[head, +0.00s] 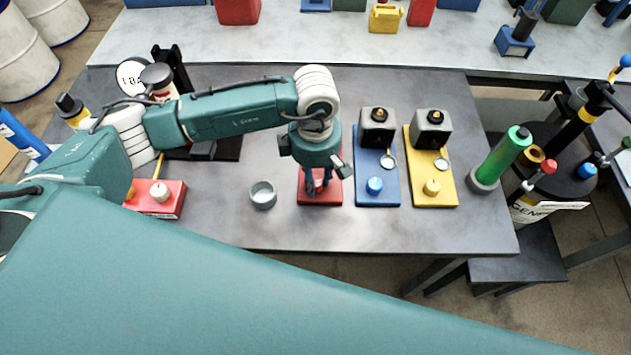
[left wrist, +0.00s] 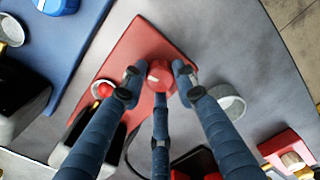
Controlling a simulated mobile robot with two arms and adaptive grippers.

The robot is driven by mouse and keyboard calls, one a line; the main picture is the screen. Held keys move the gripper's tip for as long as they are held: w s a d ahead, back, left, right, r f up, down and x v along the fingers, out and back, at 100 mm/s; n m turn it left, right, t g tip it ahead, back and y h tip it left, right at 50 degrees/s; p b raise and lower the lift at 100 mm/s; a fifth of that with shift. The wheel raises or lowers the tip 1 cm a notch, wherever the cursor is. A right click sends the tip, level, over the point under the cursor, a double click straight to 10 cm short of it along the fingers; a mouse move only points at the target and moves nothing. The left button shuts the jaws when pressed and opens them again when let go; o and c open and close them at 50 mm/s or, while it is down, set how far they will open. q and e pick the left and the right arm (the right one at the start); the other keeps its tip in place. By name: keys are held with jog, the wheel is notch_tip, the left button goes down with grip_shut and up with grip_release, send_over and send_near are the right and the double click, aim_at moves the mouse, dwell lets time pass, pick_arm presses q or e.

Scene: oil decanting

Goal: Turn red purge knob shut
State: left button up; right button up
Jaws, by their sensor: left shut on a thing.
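The red purge knob (left wrist: 160,72) stands on a red base plate (left wrist: 142,50) in the left wrist view. My left gripper (left wrist: 160,80) has its three blue-grey fingers closed around the knob from above. In the head view my left gripper (head: 319,183) points down over the red plate (head: 320,199), and the hand hides the knob and most of the plate. The knob's turn position cannot be told. My right gripper is not in view.
A blue plate (head: 377,198) and a yellow plate (head: 433,200), each with a knob and a grey block, stand to the right. A grey cup (head: 263,195) and a red box (head: 166,203) with a pale knob stand to the left.

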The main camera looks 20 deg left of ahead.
pick_arm(q)
jog(key=n+b, duration=0.4)
jog(key=shift+f+n, duration=0.2)
jog(key=shift+n, duration=0.1)
jog(key=n+b, duration=0.3)
jog(key=shift+w+n, duration=0.1)
jog(key=shift+n, duration=0.3)
jog(key=n+b, duration=0.2)
jog(key=n, duration=0.1)
jog(key=shift+r+b, duration=0.1)
jog(key=shift+b, duration=0.2)
jog(key=shift+r+n+b, duration=0.1)
jog(key=shift+n+b, duration=0.7)
jog(key=shift+n, duration=0.9)
jog(key=o, duration=1.1)
jog(key=shift+o, duration=0.2)
jog(key=shift+r, duration=0.1)
